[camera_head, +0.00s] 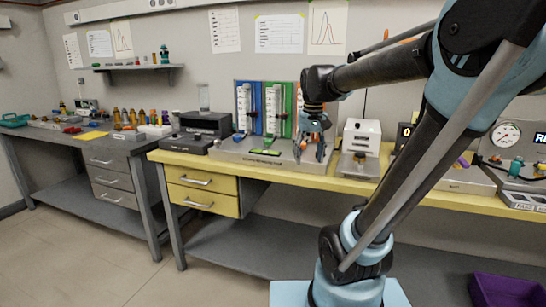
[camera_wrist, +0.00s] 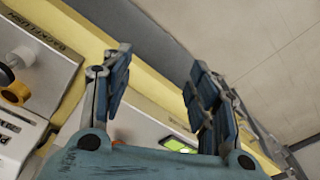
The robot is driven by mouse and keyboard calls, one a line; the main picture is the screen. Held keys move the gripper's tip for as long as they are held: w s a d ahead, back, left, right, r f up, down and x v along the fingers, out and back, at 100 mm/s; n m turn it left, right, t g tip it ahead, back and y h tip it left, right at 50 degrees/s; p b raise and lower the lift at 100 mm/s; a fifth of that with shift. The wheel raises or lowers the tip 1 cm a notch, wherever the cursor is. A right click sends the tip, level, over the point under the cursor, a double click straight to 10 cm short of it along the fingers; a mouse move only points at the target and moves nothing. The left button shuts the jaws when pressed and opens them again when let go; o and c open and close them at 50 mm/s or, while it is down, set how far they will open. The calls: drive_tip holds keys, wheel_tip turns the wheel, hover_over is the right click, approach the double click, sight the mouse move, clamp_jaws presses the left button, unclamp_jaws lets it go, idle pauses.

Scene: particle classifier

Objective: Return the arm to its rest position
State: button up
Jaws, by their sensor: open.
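My gripper (camera_head: 312,148) hangs over the yellow-topped bench, in front of the blue, red and green panels, with its fingers pointing down. In the wrist view its two blue-grey fingers (camera_wrist: 160,95) are spread apart with nothing between them. My arm reaches in from the right, stretched across the bench. A grey base plate (camera_head: 230,153) of the panel device lies below the gripper. A bright green piece (camera_head: 267,152) lies on that plate, left of the gripper; a green piece also shows behind the palm in the wrist view (camera_wrist: 180,145).
A white box device (camera_head: 361,138) stands close right of the gripper. A black device (camera_head: 205,123) stands to the left. A pressure gauge (camera_head: 506,134) is at far right. A purple bin (camera_head: 505,292) is on the floor. The floor at front left is clear.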

drive_tip(key=s+d+f, duration=0.3)
drive_tip(key=s+f, duration=0.5)
drive_tip(key=s+d+f+m+t, duration=0.1)
drive_tip(key=s+d+f, duration=0.2)
drive_tip(key=s+f, duration=0.4)
wheel_tip(320, 180, down, 2)
drive_tip(key=shift+s+d+f, duration=0.1)
drive_tip(key=shift+s+d, duration=0.25)
drive_tip(key=shift+d, duration=0.05)
drive_tip(key=shift+w+f, duration=0.15)
drive_tip(key=shift+w, duration=0.3)
idle(0.8)
